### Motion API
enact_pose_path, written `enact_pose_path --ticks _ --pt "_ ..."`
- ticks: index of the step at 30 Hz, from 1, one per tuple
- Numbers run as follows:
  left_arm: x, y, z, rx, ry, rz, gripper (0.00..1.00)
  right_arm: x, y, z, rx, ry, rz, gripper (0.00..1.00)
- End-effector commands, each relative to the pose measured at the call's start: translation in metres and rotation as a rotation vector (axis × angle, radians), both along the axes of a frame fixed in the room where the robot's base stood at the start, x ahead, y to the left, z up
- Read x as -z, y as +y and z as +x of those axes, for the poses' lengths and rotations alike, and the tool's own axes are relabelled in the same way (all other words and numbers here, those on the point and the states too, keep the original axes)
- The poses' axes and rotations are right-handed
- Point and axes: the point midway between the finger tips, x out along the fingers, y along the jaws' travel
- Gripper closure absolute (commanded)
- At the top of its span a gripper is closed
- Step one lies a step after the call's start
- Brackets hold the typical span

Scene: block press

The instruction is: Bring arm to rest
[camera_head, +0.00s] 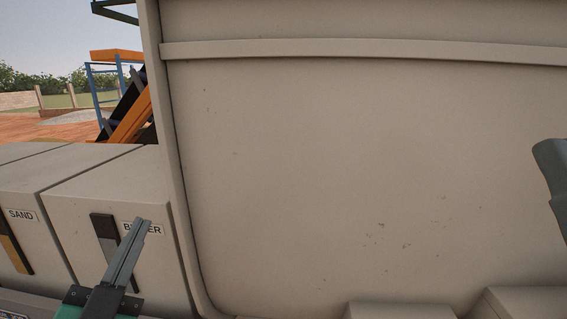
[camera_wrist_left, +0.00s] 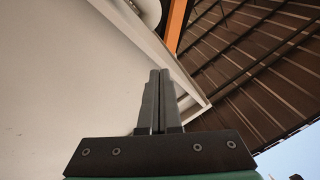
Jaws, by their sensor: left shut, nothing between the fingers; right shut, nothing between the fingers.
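My left gripper (camera_head: 143,226) shows at the lower left of the head view, with its two dark fingers pressed together and pointing up. It is shut and empty. It lies in front of the panel of a grey bin (camera_head: 165,187), covering part of that bin's label. In the left wrist view the same fingers (camera_wrist_left: 160,74) are closed side by side, with a pale panel (camera_wrist_left: 60,90) to their left and nothing held between them. My right gripper is not seen.
A large beige machine wall (camera_head: 370,160) fills most of the head view. A bin labelled SAND (camera_head: 50,235) stands at the left. A dark grey shape (camera_head: 552,180) cuts in at the right edge. Dark ribbed roofing (camera_wrist_left: 255,60) shows in the left wrist view.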

Motion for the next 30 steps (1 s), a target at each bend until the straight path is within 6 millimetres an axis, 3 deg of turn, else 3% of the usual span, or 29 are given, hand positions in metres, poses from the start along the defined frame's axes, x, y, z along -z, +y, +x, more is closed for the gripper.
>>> enact_pose_path --ticks 1,3,6,9,11,15,30 --pt "-0.046 -0.014 -0.018 0.04 -0.082 -0.032 1.0 -0.009 0.0 0.0 0.0 0.0 0.0 1.0" --pt "-0.097 -0.029 -0.049 0.103 -0.193 -0.093 1.0 -0.014 0.0 0.0 0.0 0.0 0.0 1.0" --pt "-0.153 -0.041 -0.099 0.198 -0.337 -0.192 1.0 -0.017 0.0 0.0 0.0 0.0 0.0 1.0" --pt "-0.179 -0.039 -0.147 0.298 -0.44 -0.315 1.0 -0.015 0.0 0.0 0.0 0.0 0.0 1.0" --pt "-0.179 -0.038 -0.156 0.358 -0.441 -0.4 1.0 -0.015 0.0 0.0 0.0 0.0 0.0 1.0" --pt "-0.175 -0.038 -0.15 0.409 -0.415 -0.483 1.0 -0.015 0.0 0.0 0.0 0.0 0.0 1.0" --pt "-0.175 -0.038 -0.149 0.407 -0.413 -0.484 1.0 -0.015 0.0 0.0 0.0 0.0 0.0 1.0"
